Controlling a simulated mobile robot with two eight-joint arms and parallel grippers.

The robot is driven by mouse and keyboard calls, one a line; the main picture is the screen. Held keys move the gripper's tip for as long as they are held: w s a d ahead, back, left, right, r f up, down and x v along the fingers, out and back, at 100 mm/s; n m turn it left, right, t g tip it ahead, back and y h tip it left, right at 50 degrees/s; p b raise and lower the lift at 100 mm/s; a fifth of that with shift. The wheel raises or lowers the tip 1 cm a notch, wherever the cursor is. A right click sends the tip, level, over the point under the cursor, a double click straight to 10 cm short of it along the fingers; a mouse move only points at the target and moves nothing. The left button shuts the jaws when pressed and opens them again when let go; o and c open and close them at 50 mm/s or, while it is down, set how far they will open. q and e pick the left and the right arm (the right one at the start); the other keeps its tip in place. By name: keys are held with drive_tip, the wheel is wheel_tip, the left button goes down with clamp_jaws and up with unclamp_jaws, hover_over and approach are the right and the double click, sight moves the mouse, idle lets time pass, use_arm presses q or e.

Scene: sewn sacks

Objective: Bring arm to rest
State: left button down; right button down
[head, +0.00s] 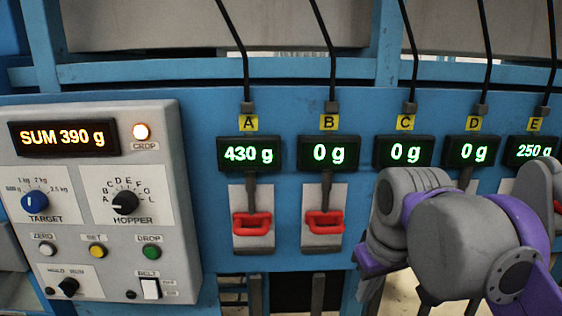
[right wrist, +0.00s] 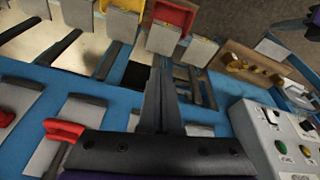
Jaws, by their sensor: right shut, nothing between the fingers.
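My right arm (head: 455,240), grey and purple, stands at the right of the head view in front of the blue panel. It covers the lower parts of stations C and D. In the right wrist view my right gripper (right wrist: 156,80) has its two dark fingers together, with nothing between them. The fingers appear over the blue frame and touch no handle that I can see.
A grey control box (head: 95,200) reads SUM 390 g, its orange lamp lit. Display A (head: 249,153) reads 430 g, display B (head: 328,153) 0 g. Red handles (head: 252,223) (head: 325,222) hang below them. Display E (head: 533,151) reads 250 g.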

drive_tip(key=s+d+f+m+t, duration=0.1)
drive_tip(key=s+f, duration=0.2)
drive_tip(key=f, duration=0.6)
drive_tip(key=s+d+f+m+t, duration=0.1)
drive_tip(key=s+f, duration=0.3)
drive_tip(key=f, duration=0.5)
drive_tip(key=s+d+f+m+t, duration=0.1)
drive_tip(key=s+f, duration=0.2)
drive_tip(key=f, duration=0.6)
drive_tip(key=shift+s+d+f, duration=0.15)
drive_tip(key=shift+f, duration=0.25)
